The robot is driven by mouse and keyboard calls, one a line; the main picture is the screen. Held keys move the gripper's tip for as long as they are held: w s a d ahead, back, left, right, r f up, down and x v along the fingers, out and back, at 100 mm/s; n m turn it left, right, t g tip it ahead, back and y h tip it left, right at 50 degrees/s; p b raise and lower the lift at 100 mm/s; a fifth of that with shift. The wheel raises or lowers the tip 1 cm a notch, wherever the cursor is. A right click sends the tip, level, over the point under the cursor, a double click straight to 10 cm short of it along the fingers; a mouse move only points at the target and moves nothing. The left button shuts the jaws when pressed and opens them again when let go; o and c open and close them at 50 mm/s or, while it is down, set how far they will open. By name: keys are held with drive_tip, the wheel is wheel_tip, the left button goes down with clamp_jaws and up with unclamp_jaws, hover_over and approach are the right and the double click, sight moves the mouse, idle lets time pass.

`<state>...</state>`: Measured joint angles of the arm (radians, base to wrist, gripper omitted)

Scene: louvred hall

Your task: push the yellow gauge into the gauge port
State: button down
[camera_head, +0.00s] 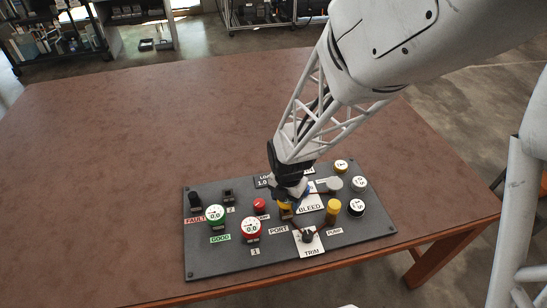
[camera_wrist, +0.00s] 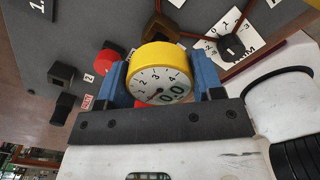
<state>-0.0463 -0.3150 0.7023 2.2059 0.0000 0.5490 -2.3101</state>
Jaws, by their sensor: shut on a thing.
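The yellow gauge (camera_wrist: 158,82) has a yellow rim and a white dial reading 0.0. My gripper (camera_wrist: 161,72) is shut on it, with one blue finger at each side. A PORT label (camera_head: 278,230) lies just in front of the gauge. A brown edge (camera_wrist: 187,27) shows beyond the gauge.
Close around stand a red button (camera_head: 260,205), a red gauge (camera_head: 251,229), a green gauge (camera_head: 215,215), the TRIM knob (camera_head: 307,237) and a yellow cylinder (camera_head: 333,208). White-faced gauges (camera_head: 357,207) stand at the right. The brown table (camera_head: 120,170) is clear left of the panel.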

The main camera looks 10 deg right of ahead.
drive_tip(key=shift+f, duration=1.1)
idle(0.5)
drive_tip(key=shift+c, duration=0.9)
unclamp_jaws()
drive_tip(key=shift+r, duration=0.1)
drive_tip(key=shift+r, duration=2.45)
drive_tip(key=shift+r, duration=0.1)
drive_tip(key=shift+r, duration=3.8)
